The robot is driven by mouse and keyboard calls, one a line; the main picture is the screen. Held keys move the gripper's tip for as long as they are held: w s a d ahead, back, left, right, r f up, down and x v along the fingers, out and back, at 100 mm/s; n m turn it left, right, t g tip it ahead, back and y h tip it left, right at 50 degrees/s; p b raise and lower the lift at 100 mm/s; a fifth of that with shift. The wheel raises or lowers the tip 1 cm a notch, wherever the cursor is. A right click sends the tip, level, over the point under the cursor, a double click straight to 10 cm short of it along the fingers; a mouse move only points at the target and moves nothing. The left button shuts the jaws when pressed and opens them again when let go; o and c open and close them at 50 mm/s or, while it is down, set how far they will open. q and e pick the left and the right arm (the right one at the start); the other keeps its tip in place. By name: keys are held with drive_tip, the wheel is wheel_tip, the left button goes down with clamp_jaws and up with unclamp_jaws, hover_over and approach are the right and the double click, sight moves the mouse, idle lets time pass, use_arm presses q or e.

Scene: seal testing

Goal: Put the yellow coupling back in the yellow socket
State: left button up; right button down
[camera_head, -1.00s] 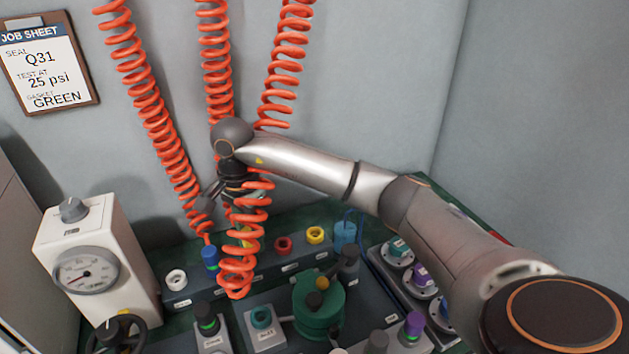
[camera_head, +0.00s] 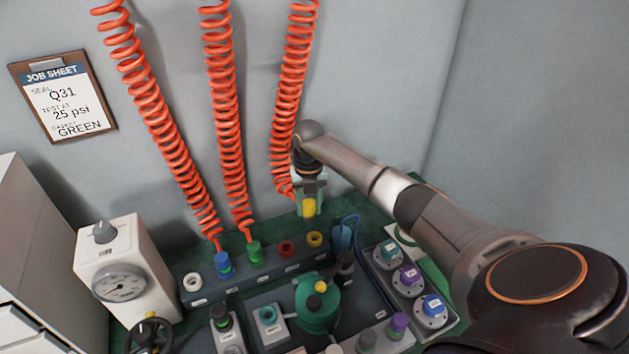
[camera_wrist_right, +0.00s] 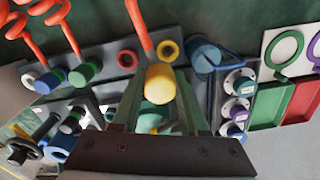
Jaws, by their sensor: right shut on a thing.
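My right gripper (camera_head: 309,198) is shut on the yellow coupling (camera_head: 309,208), which hangs from the right red coiled hose. In the head view the coupling is above the yellow socket (camera_head: 315,239), apart from it. In the right wrist view the yellow coupling (camera_wrist_right: 159,84) sits between the fingers, its rounded end towards the camera. The yellow socket (camera_wrist_right: 167,49) shows just beyond it there, as an empty ring. My left gripper is not in view.
The socket block (camera_head: 206,294) also has a white ring (camera_head: 192,282), a seated blue coupling (camera_head: 223,264), a seated green coupling (camera_head: 254,252) and an empty red socket (camera_head: 286,249). A blue cup (camera_head: 343,234) stands right of the yellow socket. A green fixture (camera_head: 318,310) is in front.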

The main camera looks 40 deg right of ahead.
drive_tip(key=shift+s+d+f+m, duration=0.1)
drive_tip(key=shift+s+d+m, duration=0.1)
drive_tip(key=shift+d+m, duration=0.25)
drive_tip(key=shift+s+d+f+m, duration=0.1)
drive_tip(key=shift+s+d+m, duration=0.1)
drive_tip(key=shift+m, duration=0.45)
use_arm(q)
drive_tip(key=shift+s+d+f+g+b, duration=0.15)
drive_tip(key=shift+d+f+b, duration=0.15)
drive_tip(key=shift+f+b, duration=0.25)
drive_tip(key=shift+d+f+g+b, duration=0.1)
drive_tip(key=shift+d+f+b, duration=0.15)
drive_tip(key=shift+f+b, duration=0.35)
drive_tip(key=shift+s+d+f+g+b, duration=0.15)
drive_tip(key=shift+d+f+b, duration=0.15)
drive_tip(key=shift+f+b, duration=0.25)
use_arm(e)
drive_tip(key=shift+f, duration=2.1)
use_arm(q)
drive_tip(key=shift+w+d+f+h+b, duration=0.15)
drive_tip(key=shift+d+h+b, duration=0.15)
drive_tip(key=shift+b, duration=0.15)
use_arm(e)
drive_tip(key=shift+f, duration=0.5)
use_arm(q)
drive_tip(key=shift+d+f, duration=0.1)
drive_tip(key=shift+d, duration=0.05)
use_arm(e)
drive_tip(key=shift+f, duration=0.15)
